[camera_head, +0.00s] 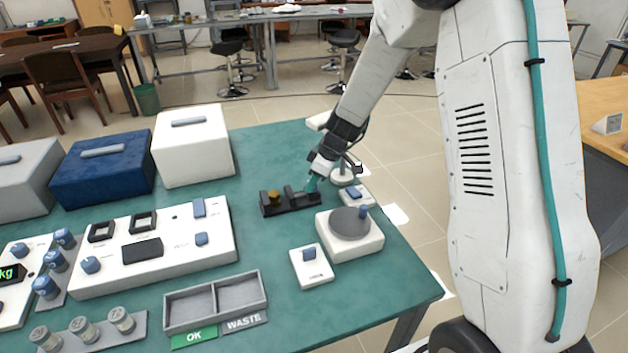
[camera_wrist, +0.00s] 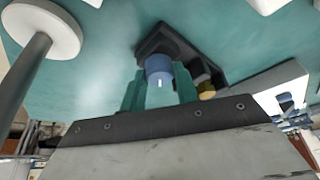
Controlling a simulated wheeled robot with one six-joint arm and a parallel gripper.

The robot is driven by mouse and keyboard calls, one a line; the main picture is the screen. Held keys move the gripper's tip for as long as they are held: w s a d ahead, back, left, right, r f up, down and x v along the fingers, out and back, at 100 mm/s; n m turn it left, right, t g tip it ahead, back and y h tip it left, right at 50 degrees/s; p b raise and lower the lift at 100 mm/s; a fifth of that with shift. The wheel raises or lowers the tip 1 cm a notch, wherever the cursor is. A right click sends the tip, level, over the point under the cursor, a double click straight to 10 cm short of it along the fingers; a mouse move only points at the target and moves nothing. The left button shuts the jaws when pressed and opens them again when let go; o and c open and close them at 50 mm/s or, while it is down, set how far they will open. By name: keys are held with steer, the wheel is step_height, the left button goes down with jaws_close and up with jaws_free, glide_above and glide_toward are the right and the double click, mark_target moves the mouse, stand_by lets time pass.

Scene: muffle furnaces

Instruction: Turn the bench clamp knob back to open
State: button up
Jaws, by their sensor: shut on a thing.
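The bench clamp (camera_head: 290,209) is a small black fixture on the green bench, with a brass-coloured piece (camera_head: 274,197) near its left end. In the wrist view the clamp's dark body (camera_wrist: 205,65) lies beyond my fingers, and the brass piece (camera_wrist: 207,91) shows at right. My gripper (camera_head: 311,184) is at the clamp's right end. In the wrist view its teal fingers (camera_wrist: 160,88) are shut on the blue clamp knob (camera_wrist: 159,65), one finger on each side. A white mark shows on the knob. In the head view my gripper hides the knob.
A white device with a grey disc (camera_head: 350,222) and a small white switch box (camera_head: 311,266) stand in front of the clamp. A white control panel (camera_head: 155,245) and a two-compartment OK/WASTE tray (camera_head: 215,300) lie left and front.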

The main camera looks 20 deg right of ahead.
steer(key=shift+s+d, duration=0.1)
steer(key=o, duration=1)
steer(key=shift+c, duration=0.2)
steer(key=shift+d+r, duration=0.1)
steer(key=shift+r, duration=0.45)
steer(key=s+d, duration=0.2)
steer(key=d, duration=0.1)
steer(key=s+d+r, duration=0.1)
steer(key=s+d, duration=0.2)
steer(key=d, duration=0.1)
steer(key=s+d, duration=0.3)
steer(key=shift+d+r, duration=0.15)
steer(key=shift+r, duration=0.15)
